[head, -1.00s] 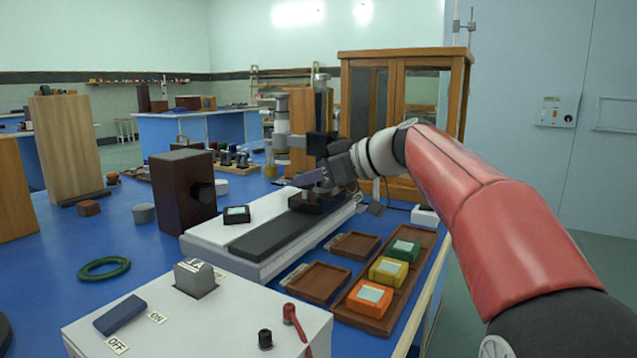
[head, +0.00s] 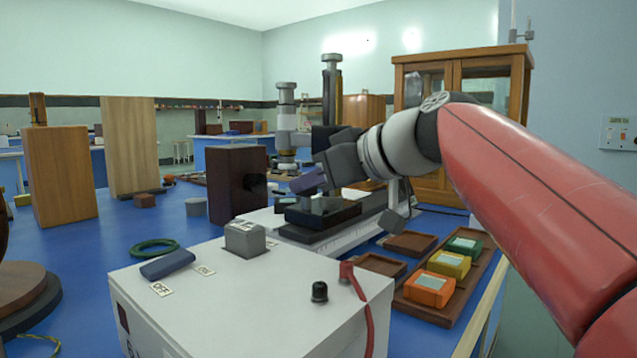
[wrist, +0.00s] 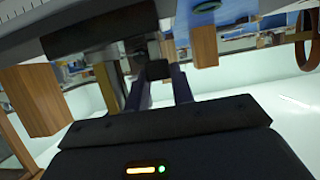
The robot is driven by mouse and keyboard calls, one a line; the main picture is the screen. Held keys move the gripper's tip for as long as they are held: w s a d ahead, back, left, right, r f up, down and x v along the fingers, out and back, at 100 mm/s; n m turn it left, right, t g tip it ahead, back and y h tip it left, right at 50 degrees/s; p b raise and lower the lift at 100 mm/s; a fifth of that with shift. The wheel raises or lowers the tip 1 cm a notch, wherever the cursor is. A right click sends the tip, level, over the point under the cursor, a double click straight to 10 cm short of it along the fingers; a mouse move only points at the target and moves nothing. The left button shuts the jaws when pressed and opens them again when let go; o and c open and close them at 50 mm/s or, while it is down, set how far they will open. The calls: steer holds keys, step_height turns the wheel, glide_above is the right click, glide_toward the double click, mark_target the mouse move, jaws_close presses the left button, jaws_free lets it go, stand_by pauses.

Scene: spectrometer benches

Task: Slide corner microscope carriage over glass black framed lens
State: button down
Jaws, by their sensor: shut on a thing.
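The microscope carriage (head: 325,213) is a dark block low on a black rail strip (head: 290,234) along a pale bench base, with a dark upright column (head: 331,100) behind it. My gripper (head: 307,184) is at the carriage's upper part. In the wrist view its purplish fingers (wrist: 160,92) close on a small black block (wrist: 157,69), which looks like part of the carriage. A small dark framed piece (head: 284,203), likely the black framed lens, shows at the carriage's left. Its glass is hard to make out and it is partly hidden.
A white switch box (head: 250,290) with a grey block and red lead stands in front. A brown tray (head: 440,307) holds orange, yellow and green framed pieces at right. A dark wooden box (head: 235,180) stands left of the rail. A glazed cabinet (head: 463,75) is behind.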

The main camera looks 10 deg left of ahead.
steer(key=c, duration=1.2)
jaws_free()
steer(key=v, duration=0.7)
steer(key=shift+s+d+r, duration=0.15)
steer(key=shift+s+d, duration=0.05)
steer(key=shift+d, duration=0.1)
